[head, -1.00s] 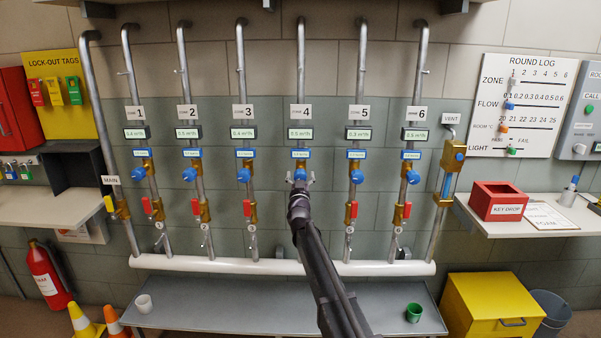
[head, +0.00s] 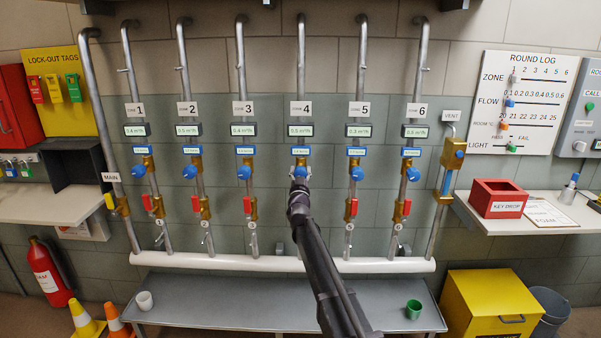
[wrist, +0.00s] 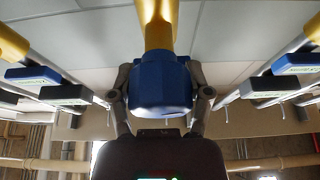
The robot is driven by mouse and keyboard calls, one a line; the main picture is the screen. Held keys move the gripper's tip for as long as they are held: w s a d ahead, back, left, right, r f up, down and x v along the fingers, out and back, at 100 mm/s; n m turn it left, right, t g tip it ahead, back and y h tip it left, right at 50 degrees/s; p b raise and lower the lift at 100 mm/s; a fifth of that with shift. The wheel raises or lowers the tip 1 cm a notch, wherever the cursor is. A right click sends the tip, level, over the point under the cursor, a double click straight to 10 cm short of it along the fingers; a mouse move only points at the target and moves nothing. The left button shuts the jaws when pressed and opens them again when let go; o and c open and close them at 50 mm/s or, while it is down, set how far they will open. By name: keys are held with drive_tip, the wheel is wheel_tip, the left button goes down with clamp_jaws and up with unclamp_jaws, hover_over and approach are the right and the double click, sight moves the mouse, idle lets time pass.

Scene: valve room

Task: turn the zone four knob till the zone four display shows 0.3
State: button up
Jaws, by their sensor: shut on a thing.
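The zone four knob is blue and sits on the pipe under the number 4 sign (head: 300,108). In the wrist view the blue knob (wrist: 160,85) fills the middle, with a finger against each side. My gripper (head: 300,172) is shut on this knob, and the gripper also shows in the wrist view (wrist: 160,95). In the head view my gripper hides the knob's lower part. The zone four display (head: 300,130) is above the knob and seems to read 0.5 m³/h, in small, slightly blurred digits.
Similar blue knobs stand either side, at zone three (head: 244,173) and zone five (head: 356,174). A white horizontal pipe (head: 220,262) runs below. A grey bench (head: 230,318) carries a white cup (head: 144,300) and a green cup (head: 413,309).

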drive_tip(key=shift+w+m+h, duration=0.1)
drive_tip(key=shift+m+h, duration=0.3)
drive_tip(key=shift+m, duration=0.1)
drive_tip(key=m+h, duration=0.1)
drive_tip(key=m, duration=0.2)
drive_tip(key=m+h, duration=0.2)
drive_tip(key=m, duration=0.1)
drive_tip(key=shift+r+g+p, duration=0.1)
drive_tip(key=shift+g+p, duration=0.25)
drive_tip(key=shift+g, duration=0.05)
drive_tip(key=shift+d+m+g+h+p, duration=0.1)
drive_tip(key=shift+m+g+h+p, duration=0.3)
drive_tip(key=shift+m, duration=0.85)
drive_tip(key=shift+d+m+g+h+p, duration=0.15)
drive_tip(key=shift+m+h, duration=0.45)
drive_tip(key=shift+m, duration=0.65)
drive_tip(key=shift+a, duration=0.1)
drive_tip(key=o, duration=1.2)
drive_tip(key=shift+c, duration=0.2)
drive_tip(key=shift+n, duration=0.3)
